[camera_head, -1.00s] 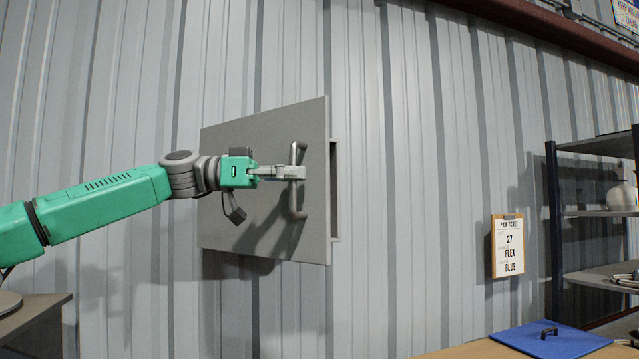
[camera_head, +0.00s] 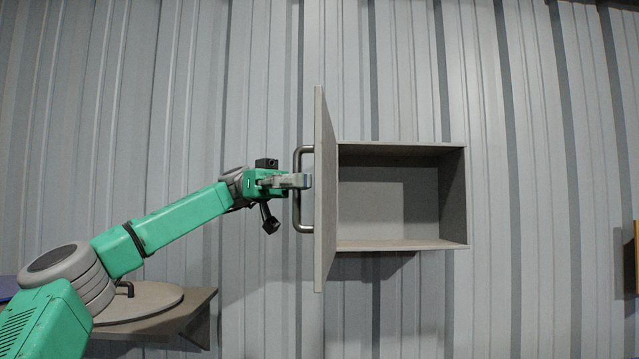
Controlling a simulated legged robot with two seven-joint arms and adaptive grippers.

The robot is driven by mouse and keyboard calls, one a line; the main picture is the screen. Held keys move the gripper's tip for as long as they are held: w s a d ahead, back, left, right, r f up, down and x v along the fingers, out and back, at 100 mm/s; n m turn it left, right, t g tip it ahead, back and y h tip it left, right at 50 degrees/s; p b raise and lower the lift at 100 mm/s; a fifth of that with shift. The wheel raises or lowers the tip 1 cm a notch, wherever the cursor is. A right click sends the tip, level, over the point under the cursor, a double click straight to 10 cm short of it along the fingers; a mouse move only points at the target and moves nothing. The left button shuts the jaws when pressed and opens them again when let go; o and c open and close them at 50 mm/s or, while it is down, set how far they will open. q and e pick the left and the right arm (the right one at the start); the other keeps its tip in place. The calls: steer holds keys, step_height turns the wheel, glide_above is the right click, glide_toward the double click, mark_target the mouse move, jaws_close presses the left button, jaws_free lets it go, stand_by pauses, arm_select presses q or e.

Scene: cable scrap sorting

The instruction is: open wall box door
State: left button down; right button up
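The grey wall box (camera_head: 455,200) is fixed to the corrugated wall. Its inside shows and looks empty. Its door (camera_head: 325,190) stands swung out to the left, seen nearly edge-on. The door's C-shaped handle (camera_head: 298,215) is on the door's left-facing side. My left gripper (camera_head: 300,181) is at the upper part of the handle, with its fingers closed around the bar. My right gripper is not in view.
A grey side shelf or table (camera_head: 200,300) with a round plate (camera_head: 150,305) on it is at the lower left, behind my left arm. An orange-yellow edge (camera_head: 636,255) shows at the far right.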

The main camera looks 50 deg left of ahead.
arm_select(q)
steer(key=shift+s+a+r, duration=0.2)
steer(key=shift+a+r, duration=0.05)
steer(key=shift+a, duration=0.3)
steer(key=c, duration=1.9)
jaws_free()
steer(key=shift+o, duration=0.3)
steer(key=shift+w+a+f, duration=0.25)
steer(key=shift+w+f, duration=0.05)
steer(key=shift+w, duration=0.05)
steer(key=shift+s, duration=0.15)
steer(key=shift+s+d, duration=0.1)
steer(key=a, duration=0.7)
steer(key=shift+w+a, duration=0.2)
steer(key=shift+w, duration=0.05)
